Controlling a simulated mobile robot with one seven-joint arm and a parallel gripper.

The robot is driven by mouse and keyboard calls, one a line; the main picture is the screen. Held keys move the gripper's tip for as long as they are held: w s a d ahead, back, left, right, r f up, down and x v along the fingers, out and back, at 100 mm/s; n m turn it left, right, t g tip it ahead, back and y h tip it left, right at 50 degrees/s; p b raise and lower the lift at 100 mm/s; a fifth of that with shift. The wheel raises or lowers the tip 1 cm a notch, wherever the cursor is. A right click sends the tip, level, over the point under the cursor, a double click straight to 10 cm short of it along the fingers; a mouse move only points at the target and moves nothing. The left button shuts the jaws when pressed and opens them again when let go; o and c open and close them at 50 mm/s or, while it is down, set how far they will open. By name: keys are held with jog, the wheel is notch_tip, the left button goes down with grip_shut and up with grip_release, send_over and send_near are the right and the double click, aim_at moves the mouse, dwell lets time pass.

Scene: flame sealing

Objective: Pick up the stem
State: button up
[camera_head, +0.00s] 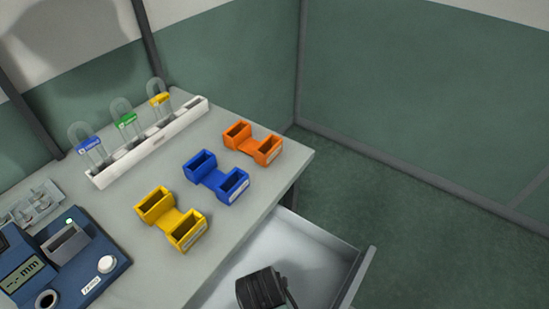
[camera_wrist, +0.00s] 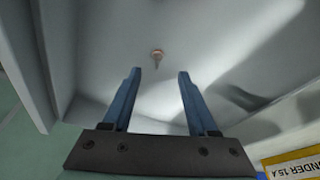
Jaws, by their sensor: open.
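A small stem (camera_wrist: 157,56) with a copper-brown head and a short thin shank lies on the pale floor of the drawer in the wrist view. My gripper (camera_wrist: 158,72) is open and empty, with its two blue fingers apart. In the picture the stem shows just beyond the fingertips, roughly midway between them; I cannot tell the height gap. In the head view the dark end of my arm (camera_head: 262,289) is over the open drawer (camera_head: 308,245). The stem cannot be made out there.
Drawer walls (camera_wrist: 22,60) rise close on the left. A yellow label (camera_wrist: 293,164) shows at lower right. On the table stand yellow (camera_head: 170,218), blue (camera_head: 216,177) and orange (camera_head: 252,143) holders, a white rack (camera_head: 150,143) with padlock-like pieces, and a blue gauge (camera_head: 65,262).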

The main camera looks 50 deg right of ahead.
jog(key=x, duration=0.5)
jog(key=shift+s+d, duration=0.15)
jog(key=shift+s, duration=0.05)
jog(key=shift+c, duration=0.3)
grip_shut()
